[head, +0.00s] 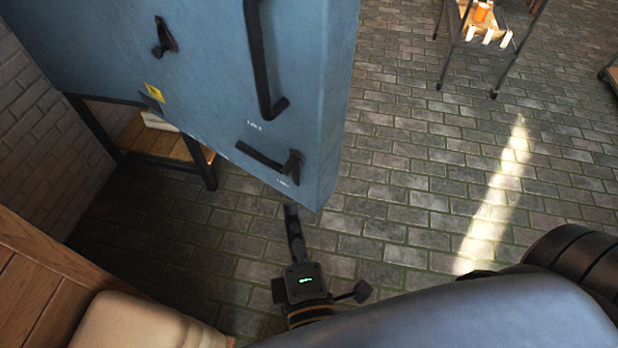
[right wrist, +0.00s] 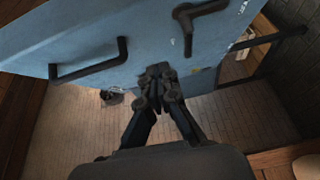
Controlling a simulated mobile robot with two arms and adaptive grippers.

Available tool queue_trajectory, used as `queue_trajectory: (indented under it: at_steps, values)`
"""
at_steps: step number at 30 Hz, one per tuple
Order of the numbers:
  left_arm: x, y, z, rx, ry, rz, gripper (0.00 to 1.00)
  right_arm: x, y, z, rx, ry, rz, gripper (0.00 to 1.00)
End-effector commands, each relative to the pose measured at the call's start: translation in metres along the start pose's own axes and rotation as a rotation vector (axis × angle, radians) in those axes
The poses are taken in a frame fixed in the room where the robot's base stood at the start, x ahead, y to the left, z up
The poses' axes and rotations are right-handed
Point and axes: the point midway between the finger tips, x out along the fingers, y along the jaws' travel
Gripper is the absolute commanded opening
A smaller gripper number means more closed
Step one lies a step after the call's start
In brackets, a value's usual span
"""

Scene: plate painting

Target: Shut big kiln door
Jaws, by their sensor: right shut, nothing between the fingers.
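The big kiln door (head: 215,85) is a thick blue-grey slab with black handles, at the upper left of the head view. It stands out over the floor and its thick right edge shows; the kiln's opening is hidden. A long bar handle (head: 262,60) and a lower latch lever (head: 275,163) are on its face. My right gripper (head: 292,212) is shut and empty, close to the door's lower corner. In the right wrist view my right gripper (right wrist: 158,76) has its tips together in front of the door's lower edge (right wrist: 120,78); contact is unclear. My left gripper is out of view.
A dark metal stand (head: 205,172) with a wooden shelf is under the door at left. A wooden surface (head: 40,275) is at lower left. A cart (head: 490,48) with orange and white items stands at upper right. The brick floor (head: 410,180) right of the door is clear.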

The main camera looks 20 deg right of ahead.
Motion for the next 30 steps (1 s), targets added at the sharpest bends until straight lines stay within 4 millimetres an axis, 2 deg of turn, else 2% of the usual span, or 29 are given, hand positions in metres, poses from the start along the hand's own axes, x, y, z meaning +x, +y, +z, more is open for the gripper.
queue_trajectory:
  at_steps: [3,7,19,24,30]
  values:
    - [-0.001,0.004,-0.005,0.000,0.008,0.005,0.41,0.004,0.012,0.005,-0.003,-0.017,0.024,0.00]
    - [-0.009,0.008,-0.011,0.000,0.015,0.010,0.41,0.020,0.015,0.005,-0.003,-0.018,0.026,0.00]
    - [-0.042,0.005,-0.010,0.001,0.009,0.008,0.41,0.104,0.018,0.006,-0.002,-0.014,0.025,0.00]
    - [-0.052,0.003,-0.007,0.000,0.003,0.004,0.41,0.119,0.016,0.025,-0.006,-0.013,0.024,0.00]
    - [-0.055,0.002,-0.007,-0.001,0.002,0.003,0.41,0.127,0.013,0.034,-0.002,-0.012,0.022,0.00]
